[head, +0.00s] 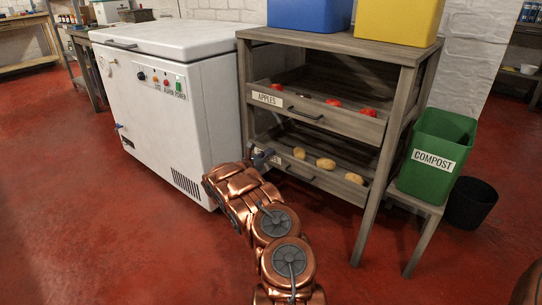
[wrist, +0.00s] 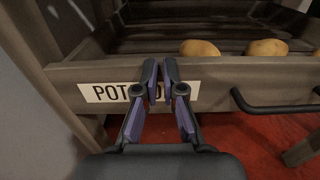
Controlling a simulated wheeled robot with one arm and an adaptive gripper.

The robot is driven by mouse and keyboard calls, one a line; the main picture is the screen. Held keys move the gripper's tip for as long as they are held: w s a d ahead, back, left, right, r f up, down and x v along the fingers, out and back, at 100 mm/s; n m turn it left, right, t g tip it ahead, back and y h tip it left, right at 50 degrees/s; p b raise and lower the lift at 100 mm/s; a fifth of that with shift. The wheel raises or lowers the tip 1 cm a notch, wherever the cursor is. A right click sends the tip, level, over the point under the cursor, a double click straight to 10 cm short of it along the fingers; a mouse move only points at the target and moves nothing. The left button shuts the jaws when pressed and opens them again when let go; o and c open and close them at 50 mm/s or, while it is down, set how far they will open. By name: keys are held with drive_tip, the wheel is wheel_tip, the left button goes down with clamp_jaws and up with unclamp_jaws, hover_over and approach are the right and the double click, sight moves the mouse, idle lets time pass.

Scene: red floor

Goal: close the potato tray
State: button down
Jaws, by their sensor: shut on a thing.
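The potato tray (head: 320,176) is the lower wooden tray of the grey-brown rack, with a dark bar handle and several potatoes behind its front board. Its front board (wrist: 225,78), white label and handle (wrist: 275,104) also show in the wrist view. How far the tray stands out is hard to tell. My gripper (head: 262,158) is at the left part of the tray front. In the wrist view my gripper (wrist: 160,68) has its fingers nearly together in front of the label, tips at the board's top edge, left of the handle. The fingers hide part of the label.
The apples tray (head: 318,113) is above, with red apples. A white chest freezer (head: 160,100) stands close on the left. A green compost bin (head: 437,155) on a small stand and a black bin (head: 470,203) are right. Red floor in front is clear.

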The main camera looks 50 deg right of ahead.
drive_tip(key=shift+s+d+r, duration=0.2)
drive_tip(key=shift+s+d, duration=0.2)
drive_tip(key=shift+d, duration=0.05)
drive_tip(key=shift+a, duration=0.1)
drive_tip(key=w+a+p, duration=0.1)
drive_tip(key=a+p, duration=0.3)
drive_tip(key=a, duration=1)
drive_tip(key=shift+w+a+f, duration=0.2)
drive_tip(key=shift+a, duration=0.15)
